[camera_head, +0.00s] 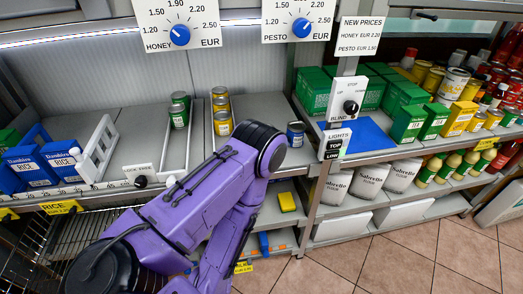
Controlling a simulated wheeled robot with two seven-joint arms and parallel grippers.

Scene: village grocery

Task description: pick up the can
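Several cans are in view and I cannot tell which one is meant. A blue can (296,133) stands alone on the shelf, just right of the bend of my purple arm. Green cans (179,112) stand in a narrow white-railed lane on the left. Yellow-labelled cans (221,118) stand in the lane beside it. My arm comes in from the lower left, bends near the blue can and runs back down to the bottom edge. Neither gripper shows. The arm hides part of the shelf.
Blue rice boxes (47,166) and a white rack (97,150) stand at the left. Green and yellow boxes (408,123), more cans and jars fill the right shelves. A post with a knob panel (345,98) divides the bays. A yellow sponge (287,202) lies on the lower shelf.

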